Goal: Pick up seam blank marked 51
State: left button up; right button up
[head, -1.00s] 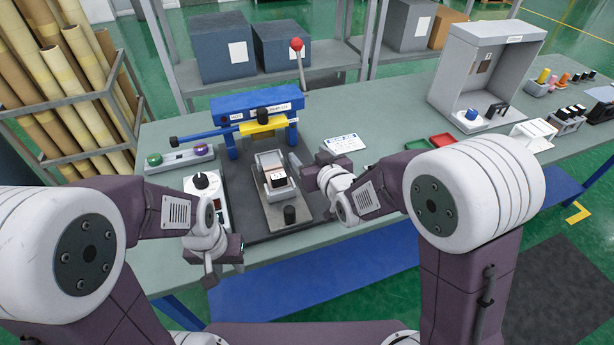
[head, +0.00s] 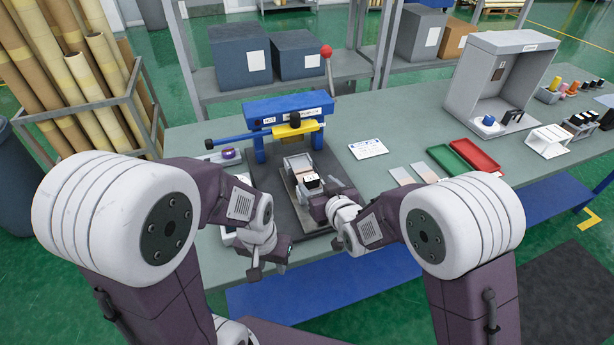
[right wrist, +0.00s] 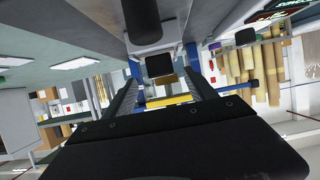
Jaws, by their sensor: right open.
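No marking 51 can be read in these frames. A small block with a white label (head: 308,182) sits in the pale holder (head: 298,163) on the dark mat in front of the blue press. Two pale flat pieces, left (head: 400,175) and right (head: 424,172), lie on the bench left of the green tray; any marks are too small to read. My right gripper (head: 319,207) is just in front of the labelled block. In the right wrist view its jaws (right wrist: 160,78) are apart, with a dark square face beyond. My left gripper (head: 268,257) hangs near the bench's front edge, its jaws unclear.
The blue press (head: 288,108) with a yellow bar and red-knobbed lever stands behind the holder. A white card (head: 368,149), green tray (head: 452,161) and red tray (head: 474,155) lie to the right. A grey booth (head: 507,80) stands farther right. Bench around the card is clear.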

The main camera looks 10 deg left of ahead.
aim_at(312, 177)
jog(key=shift+w+a+f, duration=0.15)
jog(key=shift+w, duration=0.3)
jog(key=p+x, duration=0.1)
jog(key=x, duration=0.3)
jog(key=shift+s+a, duration=0.1)
jog(key=shift+a, duration=0.1)
jog(key=shift+w+a, duration=0.25)
jog(key=shift+w, duration=0.1)
jog(key=shift+d, duration=0.1)
jog(key=c, duration=0.3)
jog(key=shift+s, duration=0.1)
grip_shut()
